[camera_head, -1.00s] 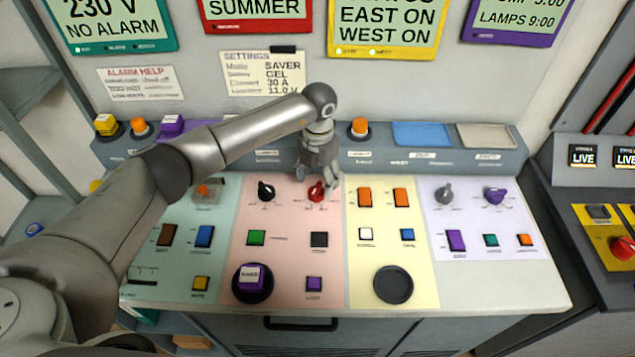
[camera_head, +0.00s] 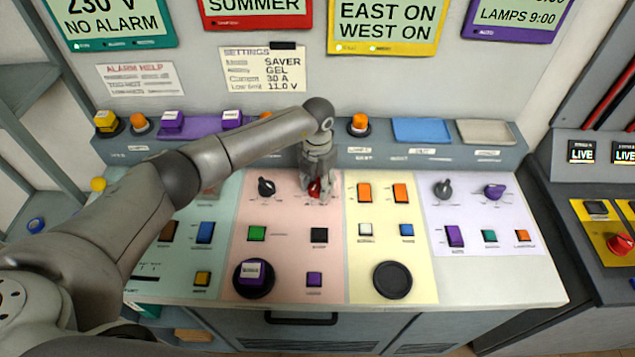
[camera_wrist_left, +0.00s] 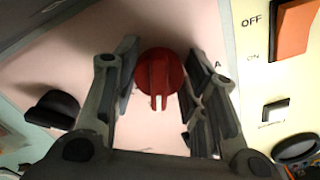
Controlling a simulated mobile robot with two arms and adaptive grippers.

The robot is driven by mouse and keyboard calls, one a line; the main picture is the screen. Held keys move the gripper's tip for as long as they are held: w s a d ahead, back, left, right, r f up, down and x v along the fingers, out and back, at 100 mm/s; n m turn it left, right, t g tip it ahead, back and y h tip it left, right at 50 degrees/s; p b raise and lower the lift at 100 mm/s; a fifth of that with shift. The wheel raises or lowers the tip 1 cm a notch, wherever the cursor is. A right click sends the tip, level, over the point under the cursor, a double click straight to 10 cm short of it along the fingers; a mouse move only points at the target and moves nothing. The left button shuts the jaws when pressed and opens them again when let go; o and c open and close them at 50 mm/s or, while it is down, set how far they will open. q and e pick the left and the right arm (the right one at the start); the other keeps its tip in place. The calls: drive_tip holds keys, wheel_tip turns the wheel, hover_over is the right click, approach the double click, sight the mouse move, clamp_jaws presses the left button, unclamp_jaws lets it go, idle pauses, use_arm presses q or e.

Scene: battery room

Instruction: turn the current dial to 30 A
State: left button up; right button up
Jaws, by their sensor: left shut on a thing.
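The red dial (camera_head: 314,189) is on the pink panel (camera_head: 285,215), to the right of a black dial (camera_head: 266,187). My left gripper (camera_head: 318,180) reaches down over the red dial and hides much of it in the head view. In the left wrist view the red dial (camera_wrist_left: 160,76) sits between the two fingers, and the gripper is shut on it. A letter A shows on the panel beside the dial; the rest of its scale is hidden, so its setting cannot be read. The settings note (camera_head: 263,74) on the wall reads Current 30 A. My right gripper is not in view.
Orange switches (camera_head: 364,192) stand close to the right on the yellow panel. A green button (camera_head: 257,233) and a black button (camera_head: 319,235) lie in front of the dials. A raised ledge with a blue tray (camera_head: 421,132) runs behind.

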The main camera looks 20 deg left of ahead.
use_arm(q)
drive_tip(key=shift+n, duration=0.4)
drive_tip(key=n+b, duration=0.1)
drive_tip(key=n, duration=0.1)
drive_tip(key=shift+a+n, duration=0.1)
drive_tip(key=shift+n, duration=0.3)
drive_tip(key=n, duration=0.3)
drive_tip(key=shift+a+r+n+b, duration=0.1)
drive_tip(key=shift+n+b, duration=0.25)
drive_tip(key=shift+n, duration=0.75)
drive_tip(key=shift+w, duration=0.1)
